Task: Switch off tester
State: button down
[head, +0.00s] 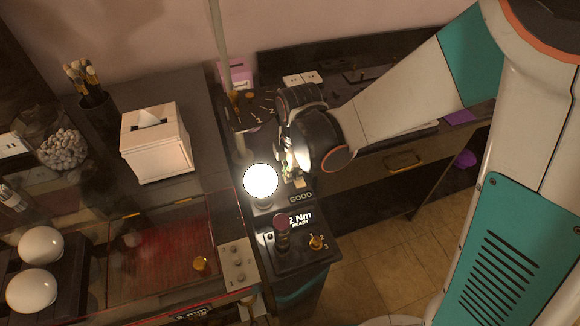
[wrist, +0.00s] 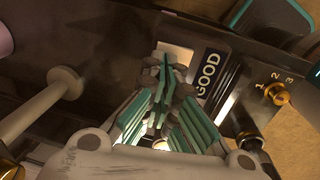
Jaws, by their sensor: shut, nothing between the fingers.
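The tester shows as a dark unit with a brightly lit round bulb (head: 260,181) and a GOOD label (head: 300,197). A small pale plate (head: 299,183) sits just above the label; it also shows in the wrist view (wrist: 178,53), partly covered by my fingers. My gripper (head: 291,168) is shut and empty, pointing down behind the bulb. In the wrist view my closed fingertips (wrist: 165,68) are over or at the pale plate, left of the GOOD label (wrist: 208,73). I cannot tell whether they touch it.
A box reading "2 Nm READY" (head: 300,220) stands in front, with a dark red-topped knob (head: 282,230) and a brass knob (head: 317,242). A white tissue box (head: 157,148) and a red glass-topped case (head: 165,250) are left. Open floor (head: 375,240) lies right.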

jog(key=shift+w+f+b, duration=0.2)
jog(key=shift+f+b, duration=0.25)
jog(key=shift+s+r, duration=0.1)
jog(key=shift+r, duration=0.05)
jog(key=shift+s, duration=0.15)
jog(key=shift+s+d+r, duration=0.1)
jog(key=shift+s+d, duration=0.1)
jog(key=shift+s, duration=0.4)
jog(key=shift+r+p, duration=0.1)
jog(key=shift+p, duration=0.2)
